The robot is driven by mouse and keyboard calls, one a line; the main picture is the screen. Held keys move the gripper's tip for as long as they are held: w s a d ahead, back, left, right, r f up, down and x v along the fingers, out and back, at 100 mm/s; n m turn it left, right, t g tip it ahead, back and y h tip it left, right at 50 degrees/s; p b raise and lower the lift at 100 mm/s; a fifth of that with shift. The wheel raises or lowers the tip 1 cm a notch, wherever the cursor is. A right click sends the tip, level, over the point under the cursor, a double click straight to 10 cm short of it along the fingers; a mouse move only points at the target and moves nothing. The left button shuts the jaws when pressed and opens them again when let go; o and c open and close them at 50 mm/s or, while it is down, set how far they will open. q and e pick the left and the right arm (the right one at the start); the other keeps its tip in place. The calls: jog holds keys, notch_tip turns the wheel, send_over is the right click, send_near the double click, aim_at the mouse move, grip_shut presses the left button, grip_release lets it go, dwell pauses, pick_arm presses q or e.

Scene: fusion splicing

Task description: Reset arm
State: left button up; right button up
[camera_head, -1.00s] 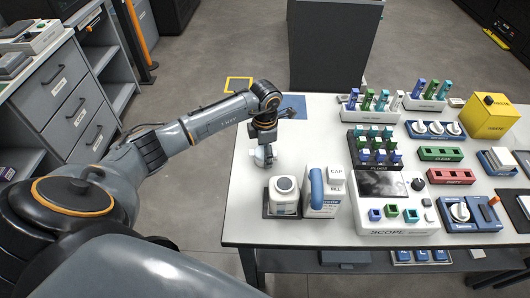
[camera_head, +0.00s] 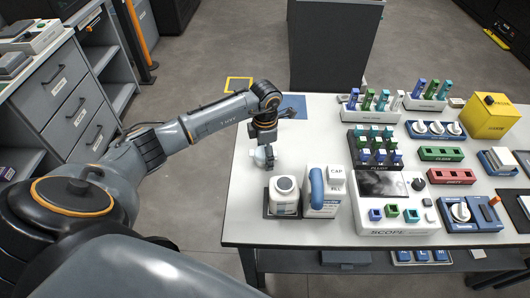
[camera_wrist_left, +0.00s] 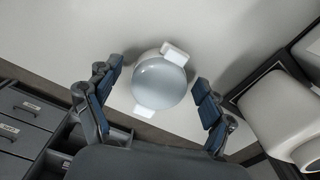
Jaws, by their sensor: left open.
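My left gripper (camera_head: 265,159) points down over the left part of the white table (camera_head: 246,205). In the left wrist view the left gripper (camera_wrist_left: 158,88) is open, with its blue-padded fingers well apart. A pale grey round-topped object (camera_wrist_left: 159,84) with white tabs on two sides is between the fingers, with a gap to each. In the head view this object (camera_head: 261,157) is partly hidden by the fingers. My right gripper is not in view.
A white bottle (camera_head: 284,190) on a dark base and a CAP-marked box (camera_head: 324,206) stand just in front of the gripper. The scope (camera_head: 385,221), racks and a yellow box (camera_head: 489,117) fill the right side. A blue patch (camera_head: 293,106) lies behind.

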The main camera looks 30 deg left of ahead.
pick_arm(q)
jog(key=shift+r+p, duration=1.9)
jog(key=shift+r, duration=1.15)
